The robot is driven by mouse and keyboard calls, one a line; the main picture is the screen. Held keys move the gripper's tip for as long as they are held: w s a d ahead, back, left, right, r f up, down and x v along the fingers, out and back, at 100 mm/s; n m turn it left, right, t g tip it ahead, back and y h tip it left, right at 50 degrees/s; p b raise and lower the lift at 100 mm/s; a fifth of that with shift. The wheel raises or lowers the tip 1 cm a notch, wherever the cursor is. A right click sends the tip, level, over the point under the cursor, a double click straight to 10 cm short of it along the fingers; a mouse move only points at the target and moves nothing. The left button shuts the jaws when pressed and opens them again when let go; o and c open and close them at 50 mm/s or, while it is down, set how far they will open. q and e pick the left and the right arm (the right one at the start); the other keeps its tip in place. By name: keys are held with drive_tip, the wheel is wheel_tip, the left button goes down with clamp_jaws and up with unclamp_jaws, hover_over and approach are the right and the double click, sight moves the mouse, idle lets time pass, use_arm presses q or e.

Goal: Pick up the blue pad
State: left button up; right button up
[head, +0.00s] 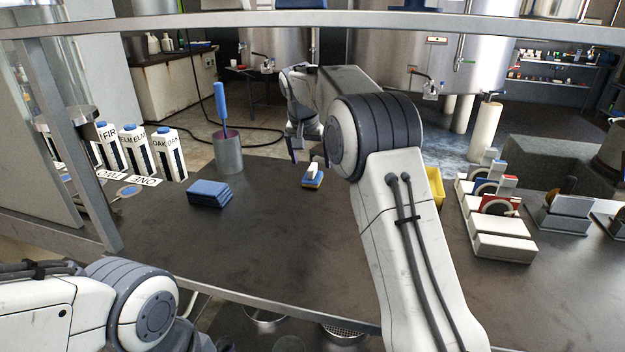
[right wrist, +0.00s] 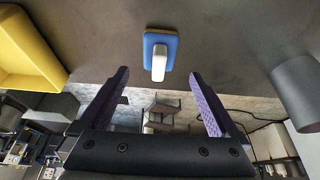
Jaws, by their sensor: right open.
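The blue pad (head: 312,182) has a white handle on top and a yellowish layer below. It lies on the dark counter near its far edge. In the right wrist view the blue pad (right wrist: 160,40) lies beyond the fingertips, roughly centred between them. My right gripper (head: 309,154) is open and empty, close to the pad on its far side and apart from it. Its two purple-lined fingers also show in the right wrist view (right wrist: 159,78). My left arm shows at the lower left, but its gripper is out of view.
A stack of blue cloths (head: 209,193) and a grey cup (head: 228,153) with a blue-handled brush (head: 221,103) stand left of the pad. Labelled cartons (head: 134,150) stand further left. A yellow bin (head: 435,186) and white devices (head: 500,217) are right. A shelf (head: 300,22) crosses above.

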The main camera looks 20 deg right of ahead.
sight(312, 167)
drive_tip(key=x, duration=0.2)
drive_tip(key=b+x, duration=0.1)
drive_tip(key=x, duration=0.1)
drive_tip(key=shift+s+a+f, duration=0.1)
drive_tip(key=shift+s, duration=0.15)
drive_tip(key=shift+w+f, duration=0.15)
drive_tip(key=shift+f, duration=0.25)
drive_tip(key=shift+c, duration=0.3)
clamp_jaws()
wheel_tip(312, 167, up, 10)
drive_tip(key=p, duration=0.3)
drive_tip(key=shift+r+p, duration=0.1)
drive_tip(key=shift+p, duration=0.25)
drive_tip(key=c, duration=0.6)
unclamp_jaws()
drive_tip(key=c, duration=0.6)
